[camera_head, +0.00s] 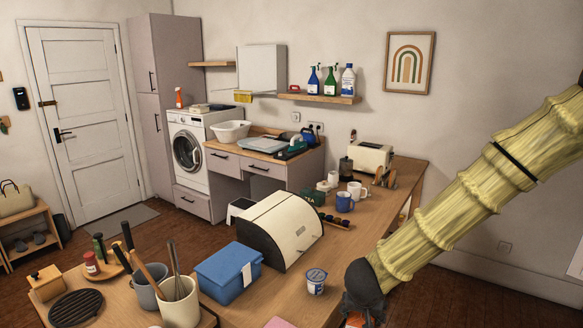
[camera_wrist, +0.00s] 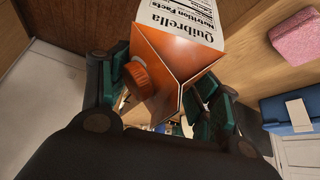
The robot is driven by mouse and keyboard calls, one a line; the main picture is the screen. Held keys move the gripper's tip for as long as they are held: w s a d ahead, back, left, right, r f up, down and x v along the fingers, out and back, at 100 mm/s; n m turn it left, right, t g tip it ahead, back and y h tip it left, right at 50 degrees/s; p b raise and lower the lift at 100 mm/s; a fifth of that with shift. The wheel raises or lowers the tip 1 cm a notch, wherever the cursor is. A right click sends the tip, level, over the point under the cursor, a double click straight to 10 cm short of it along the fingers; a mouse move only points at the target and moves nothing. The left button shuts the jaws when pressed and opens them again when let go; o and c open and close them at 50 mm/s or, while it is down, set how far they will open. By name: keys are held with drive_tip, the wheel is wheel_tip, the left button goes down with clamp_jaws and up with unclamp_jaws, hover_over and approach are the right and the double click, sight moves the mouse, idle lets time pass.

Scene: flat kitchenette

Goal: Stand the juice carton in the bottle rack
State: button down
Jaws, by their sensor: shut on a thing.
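The juice carton (camera_wrist: 184,55) is orange with a white label panel and an orange cap, and it fills the middle of the wrist view. My gripper (camera_wrist: 168,100) has its teal fingers on either side of the carton and is shut on it. In the head view my gripper (camera_head: 364,298) is at the bottom edge, right of the counter, and only a bit of the orange carton (camera_head: 356,320) shows beneath it. I cannot make out the bottle rack in either view.
A pink block (camera_wrist: 295,36) lies on the wood in the wrist view. Mugs and a toaster (camera_head: 370,158) stand farther back.

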drive_tip(key=s+f+n+y+b, duration=0.1)
drive_tip(key=s+f+n, duration=0.1)
drive_tip(key=f, duration=0.7)
drive_tip(key=s+f+n+y+b, duration=0.1)
drive_tip(key=s+f+n+b, duration=0.1)
drive_tip(key=s+f, duration=0.3)
wheel_tip(320, 180, down, 5)
drive_tip(key=shift+a+r+b, duration=0.1)
drive_tip(key=shift+a+b, duration=0.2)
drive_tip(key=shift+r, duration=0.1)
